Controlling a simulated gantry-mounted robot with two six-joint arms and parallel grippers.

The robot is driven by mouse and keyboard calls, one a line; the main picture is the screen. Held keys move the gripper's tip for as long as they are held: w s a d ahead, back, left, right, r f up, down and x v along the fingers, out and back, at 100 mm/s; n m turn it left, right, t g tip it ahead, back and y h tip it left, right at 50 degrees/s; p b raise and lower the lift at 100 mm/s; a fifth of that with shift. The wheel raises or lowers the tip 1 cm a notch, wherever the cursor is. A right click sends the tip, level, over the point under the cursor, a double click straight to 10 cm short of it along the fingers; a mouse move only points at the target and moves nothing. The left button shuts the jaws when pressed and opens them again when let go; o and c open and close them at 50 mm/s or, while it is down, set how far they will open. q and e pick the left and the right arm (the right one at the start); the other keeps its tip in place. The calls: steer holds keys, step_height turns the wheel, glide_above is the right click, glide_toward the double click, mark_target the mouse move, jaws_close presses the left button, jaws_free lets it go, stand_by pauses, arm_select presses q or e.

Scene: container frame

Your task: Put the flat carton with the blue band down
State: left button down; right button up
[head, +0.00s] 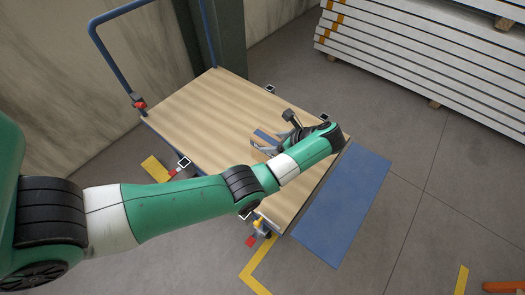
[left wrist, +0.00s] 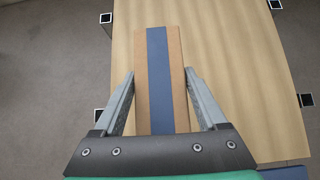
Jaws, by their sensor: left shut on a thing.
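The flat carton with the blue band (left wrist: 158,70) is brown with a wide blue stripe along its length. In the left wrist view it lies between the two fingers of my left gripper (left wrist: 160,98), which is shut on it. In the head view only a small part of the carton (head: 266,136) shows, beside my left gripper (head: 264,148); my arm hides the rest. The carton is over the wooden deck of a trolley (head: 205,115). I cannot tell whether it touches the deck. My right gripper is not in view.
The trolley has a blue push handle (head: 103,55) at its far left end. A blue rectangle (head: 340,210) lies on the floor at its right. A stack of pale panels (head: 430,60) stands at the upper right. Much of the deck is bare.

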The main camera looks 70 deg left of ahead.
arm_select(q)
steer(key=a+f+b, duration=0.1)
steer(key=a+f, duration=0.1)
steer(key=a+f+b, duration=0.1)
steer(key=a+f, duration=0.1)
steer(key=shift+s+a+f+b, duration=0.1)
steer(key=shift+a+f+b, duration=0.05)
steer(key=shift+f+b, duration=0.2)
steer(key=shift+a+f, duration=0.1)
steer(key=shift+a, duration=0.1)
steer(key=f+b, duration=0.1)
steer(key=f, duration=0.1)
steer(key=a+f+b, duration=0.1)
steer(key=f, duration=0.1)
steer(key=shift+s+f+b, duration=0.1)
steer(key=shift+b, duration=0.25)
steer(key=shift+d, duration=0.1)
jaws_free()
